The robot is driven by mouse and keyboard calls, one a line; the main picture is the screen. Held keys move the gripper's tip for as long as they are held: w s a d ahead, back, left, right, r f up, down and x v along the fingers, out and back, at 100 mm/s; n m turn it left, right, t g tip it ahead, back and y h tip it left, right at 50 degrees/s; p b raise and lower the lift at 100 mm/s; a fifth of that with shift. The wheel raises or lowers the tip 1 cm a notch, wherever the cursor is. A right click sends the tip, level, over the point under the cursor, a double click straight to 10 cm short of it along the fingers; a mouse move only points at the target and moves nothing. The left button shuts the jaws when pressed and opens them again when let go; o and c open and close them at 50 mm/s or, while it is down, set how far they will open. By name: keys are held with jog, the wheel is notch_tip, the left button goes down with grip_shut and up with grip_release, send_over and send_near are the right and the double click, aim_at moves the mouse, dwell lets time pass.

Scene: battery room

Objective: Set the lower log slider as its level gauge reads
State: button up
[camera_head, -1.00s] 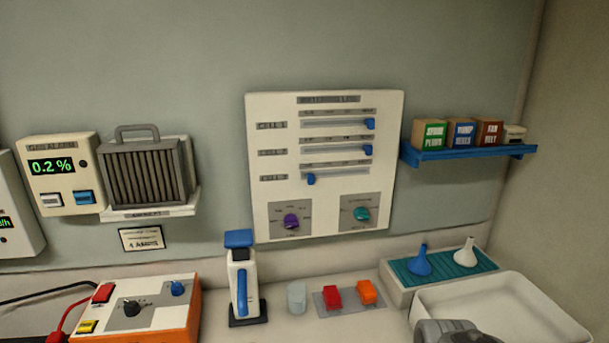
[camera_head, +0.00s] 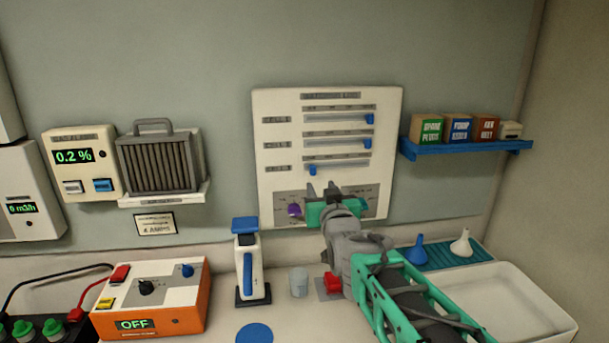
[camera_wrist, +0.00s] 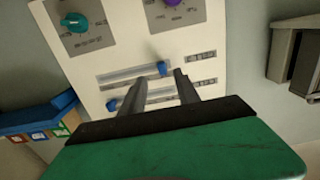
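The white log panel (camera_head: 390,110) hangs on the wall with three slider tracks. The lower slider (camera_head: 312,170) has a blue knob near the left end of its track. The upper slider (camera_head: 370,119) and middle slider (camera_head: 367,143) have knobs near the right end. My gripper (camera_head: 322,190) is open and empty just below the lower track, in front of the dial area. The wrist view is turned over; there the lower slider's knob (camera_wrist: 162,68) shows beside one fingertip of my gripper (camera_wrist: 171,71). Whether they touch I cannot tell. I cannot identify a level gauge.
A purple dial (camera_head: 294,210) and a teal dial (camera_wrist: 74,22) sit low on the panel. A blue shelf (camera_head: 465,148) with small boxes is right of it. Below stand a blue-white handheld device (camera_head: 247,265), a grey cup (camera_head: 298,282) and a white basin (camera_head: 560,325).

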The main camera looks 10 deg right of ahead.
aim_at(314, 171)
jog(key=w+p, duration=0.1)
jog(key=w, duration=0.1)
jog(key=w+p, duration=0.1)
jog(key=w, duration=0.2)
jog(key=w+r+p, duration=0.1)
jog(key=w, duration=0.2)
jog(key=shift+a, duration=0.1)
jog(key=shift+s, duration=0.1)
jog(key=shift+c, duration=0.6)
grip_shut()
jog(key=shift+f, duration=0.1)
dwell(0.4)
